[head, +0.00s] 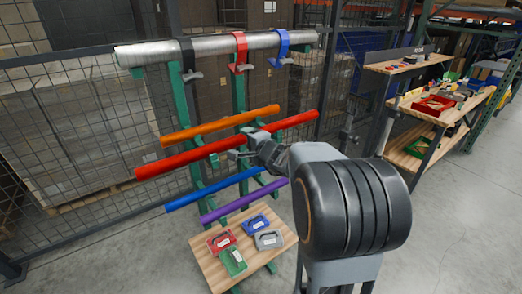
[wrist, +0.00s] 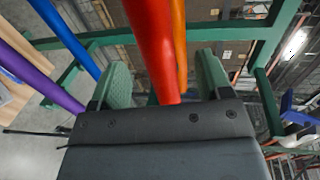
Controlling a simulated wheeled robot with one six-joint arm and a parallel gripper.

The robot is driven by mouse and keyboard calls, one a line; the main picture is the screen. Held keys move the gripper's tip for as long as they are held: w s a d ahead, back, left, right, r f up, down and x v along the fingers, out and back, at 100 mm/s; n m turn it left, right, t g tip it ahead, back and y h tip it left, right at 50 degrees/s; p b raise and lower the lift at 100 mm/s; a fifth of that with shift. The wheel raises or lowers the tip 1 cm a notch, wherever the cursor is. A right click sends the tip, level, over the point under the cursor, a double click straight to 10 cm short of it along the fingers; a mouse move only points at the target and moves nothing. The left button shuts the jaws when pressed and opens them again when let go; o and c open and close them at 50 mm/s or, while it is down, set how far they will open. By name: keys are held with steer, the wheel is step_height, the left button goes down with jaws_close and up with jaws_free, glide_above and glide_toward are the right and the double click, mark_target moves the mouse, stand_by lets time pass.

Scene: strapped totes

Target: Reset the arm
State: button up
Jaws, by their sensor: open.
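My gripper (head: 243,143) is open at the red tube (head: 180,161), which lies along the green rack (head: 240,100) in the head view. In the wrist view, my gripper (wrist: 163,78) has its two green fingers spread, one on each side of the red tube (wrist: 152,40). The fingers look apart from the tube. How deep the tube sits between them is hard to tell. My arm comes in from the right, and its dark rounded part covers some of the floor behind.
An orange tube (head: 200,127) lies above the red one; blue (head: 215,189) and purple (head: 240,202) tubes lie below. A silver pipe (head: 215,46) with straps runs along the top. A low table (head: 205,262) holds several small cases. Shelves (head: 425,150) stand right; floor is clear between.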

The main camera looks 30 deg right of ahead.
steer(key=v, duration=0.9)
steer(key=s+a+f+n+g+y+p, duration=0.2)
steer(key=s+a+f+n+g+p, duration=0.1)
steer(key=s+a+f+n+g, duration=0.55)
steer(key=s+a+r+n+g+h+p, duration=0.3)
steer(key=s+r+n, duration=0.3)
steer(key=s+n, duration=0.2)
steer(key=shift+a+h+p, duration=0.5)
steer(key=shift+a+p, duration=0.2)
steer(key=shift+g, duration=0.25)
